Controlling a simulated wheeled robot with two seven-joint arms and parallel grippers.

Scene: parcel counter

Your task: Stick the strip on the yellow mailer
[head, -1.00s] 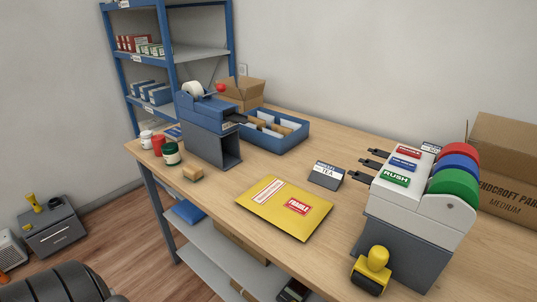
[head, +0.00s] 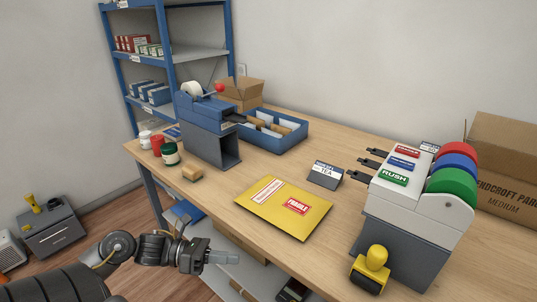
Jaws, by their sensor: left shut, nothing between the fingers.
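The yellow mailer (head: 262,217) lies flat on the wooden counter in the middle of the head view. It bears a red FRAGILE label (head: 297,206) and a pale label with a red border (head: 267,191). A blue tape dispenser (head: 208,113) with a pale roll stands on a dark stand at the back left; a dark tongue juts from its right side. I cannot make out a loose strip there. My left gripper (head: 232,258) is shut and empty, in front of the counter, left of and below the mailer. My right gripper is not in view.
A label dispenser (head: 415,205) with red, blue and green rolls stands at right, a yellow-handled stamp (head: 372,265) before it.

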